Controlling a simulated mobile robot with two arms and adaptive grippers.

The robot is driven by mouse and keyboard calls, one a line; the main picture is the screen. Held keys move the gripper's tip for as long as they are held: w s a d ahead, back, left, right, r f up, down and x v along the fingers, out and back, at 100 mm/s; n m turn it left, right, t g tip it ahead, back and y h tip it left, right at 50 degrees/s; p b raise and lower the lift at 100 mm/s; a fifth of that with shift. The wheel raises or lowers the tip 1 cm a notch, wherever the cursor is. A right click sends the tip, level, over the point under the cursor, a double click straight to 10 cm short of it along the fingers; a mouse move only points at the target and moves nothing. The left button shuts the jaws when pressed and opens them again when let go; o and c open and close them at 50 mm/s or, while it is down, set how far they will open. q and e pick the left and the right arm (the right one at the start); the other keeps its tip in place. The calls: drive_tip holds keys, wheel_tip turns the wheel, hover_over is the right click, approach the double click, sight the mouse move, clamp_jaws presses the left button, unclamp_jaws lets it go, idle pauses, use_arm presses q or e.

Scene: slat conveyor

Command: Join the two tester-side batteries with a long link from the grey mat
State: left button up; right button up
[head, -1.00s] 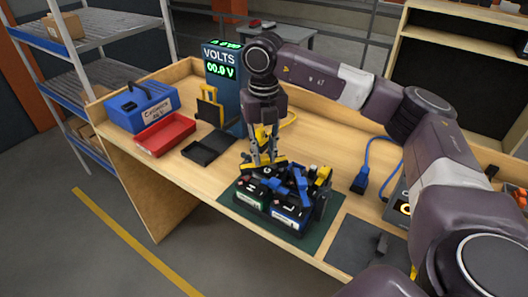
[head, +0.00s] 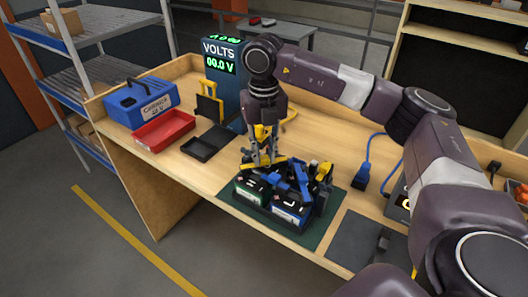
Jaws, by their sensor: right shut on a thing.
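Several dark batteries stand packed together on a green mat (head: 325,222). The front ones, a green-labelled battery (head: 250,190) and a blue-labelled battery (head: 289,213), show best. My right gripper (head: 262,164) points down over the back left of the pack, on the side of the tester (head: 222,68). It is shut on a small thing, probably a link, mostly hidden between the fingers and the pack. I cannot tell whether this thing touches the terminals. A dark piece (head: 383,243) lies on the grey mat (head: 357,250). My left gripper is not in view.
A red tray (head: 164,131), a black tray (head: 208,143) and a blue case (head: 141,100) stand at the left of the bench. A blue-cabled plug (head: 362,177) lies right of the pack. The tester reads 00.0 V. Bare wood shows behind the pack.

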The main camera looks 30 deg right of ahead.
drive_tip(key=shift+f, duration=0.15)
drive_tip(key=o, duration=1.1)
wheel_tip(320, 180, up, 12)
